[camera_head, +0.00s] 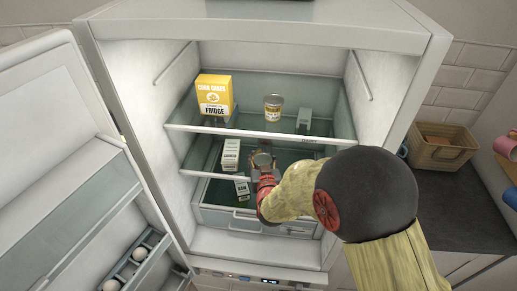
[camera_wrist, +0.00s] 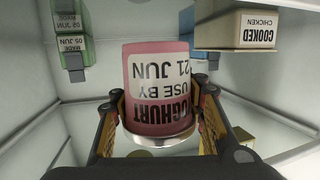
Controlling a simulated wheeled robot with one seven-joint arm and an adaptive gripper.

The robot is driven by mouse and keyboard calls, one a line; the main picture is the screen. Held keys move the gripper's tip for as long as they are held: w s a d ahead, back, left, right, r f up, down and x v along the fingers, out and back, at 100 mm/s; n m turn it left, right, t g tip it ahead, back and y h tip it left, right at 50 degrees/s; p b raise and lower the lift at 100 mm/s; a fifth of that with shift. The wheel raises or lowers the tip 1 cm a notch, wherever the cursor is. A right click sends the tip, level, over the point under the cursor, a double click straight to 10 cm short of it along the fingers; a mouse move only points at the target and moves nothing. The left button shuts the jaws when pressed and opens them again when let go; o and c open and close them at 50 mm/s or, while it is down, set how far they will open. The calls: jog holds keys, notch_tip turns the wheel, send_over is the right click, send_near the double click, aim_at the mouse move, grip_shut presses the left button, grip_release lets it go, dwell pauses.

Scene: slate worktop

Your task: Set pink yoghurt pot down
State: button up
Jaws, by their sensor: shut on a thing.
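The pink yoghurt pot (camera_wrist: 158,85) fills the middle of the wrist view. Its white label reads "USE BY 21 JUN" and appears upside down in that picture. My gripper (camera_wrist: 155,115) is shut on it, with one finger on each side. In the head view my gripper (camera_head: 262,163) reaches into the open fridge, below the front edge of the upper glass shelf (camera_head: 255,133). The pot is hard to make out there, and I cannot tell whether its base touches a surface.
A yellow carton (camera_head: 214,95) and a small pot (camera_head: 273,107) stand on the upper shelf. White cartons (camera_head: 230,156) stand lower, left of my gripper. The wrist view shows green packs (camera_wrist: 72,45) and a "COOKED CHICKEN" box (camera_wrist: 238,28). The open door (camera_head: 75,160) is at left.

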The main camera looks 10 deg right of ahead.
jog(key=x, duration=0.2)
jog(key=r+x, duration=0.1)
jog(key=x, duration=0.4)
jog(key=shift+w+r, duration=0.15)
jog(key=shift+w, duration=0.15)
jog(key=shift+f+b, duration=0.3)
jog(key=shift+f, duration=1.4)
jog(key=shift+f, duration=0.1)
jog(key=shift+f, duration=0.15)
jog(key=o, duration=1.5)
